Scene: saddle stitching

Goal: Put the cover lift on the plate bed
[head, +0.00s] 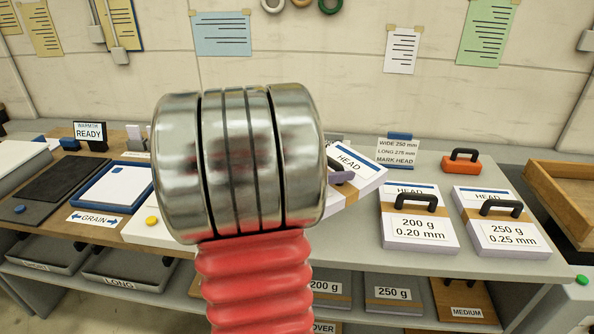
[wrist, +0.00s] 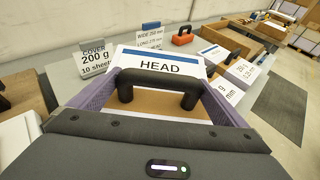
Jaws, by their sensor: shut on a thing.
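My gripper (wrist: 157,88) is shut on the black handle of a white sheet stack marked HEAD (wrist: 168,66). Its purple fingers stand at both ends of the handle. In the head view the held stack (head: 362,166) is tilted, partly hidden behind my arm, with one purple fingertip showing. Whether it touches the bench cannot be told. A sign reading COVER 200 g, 10 sheets (wrist: 96,59) stands left of it in the wrist view. No label names the plate bed; a dark flat plate (head: 62,180) and a blue-framed white panel (head: 112,188) lie at the left.
Two handled stacks, 200 g (head: 415,228) and 250 g (head: 498,235), sit on the right of the bench. An orange block (head: 460,165) and a wooden tray (head: 560,195) are beyond them. A READY sign (head: 89,133) stands at left.

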